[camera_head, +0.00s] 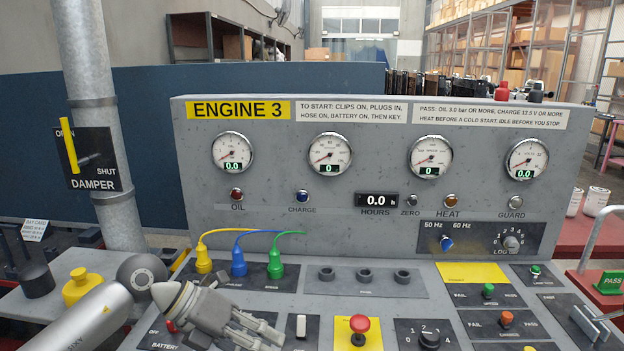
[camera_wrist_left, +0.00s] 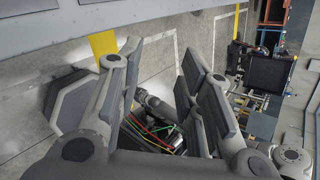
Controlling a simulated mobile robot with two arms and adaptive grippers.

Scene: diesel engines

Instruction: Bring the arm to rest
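My left arm (camera_head: 92,318) comes in from the lower left of the head view, over the left part of the engine console. My left gripper (camera_head: 262,333) points right, low over the console near the BATTERY label and a white rocker switch (camera_head: 301,326). In the left wrist view its two fingers stand apart with nothing held between them (camera_wrist_left: 158,62). I cannot tell from the head view how high the gripper is above the panel. My right gripper is not in view.
The ENGINE 3 panel (camera_head: 350,230) rises behind the gripper. Yellow, blue and green plugs (camera_head: 238,264) with cables stand just behind it. A red push button (camera_head: 359,329) on a yellow plate is to its right. A grey pipe (camera_head: 92,100) with a yellow DAMPER lever stands at left.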

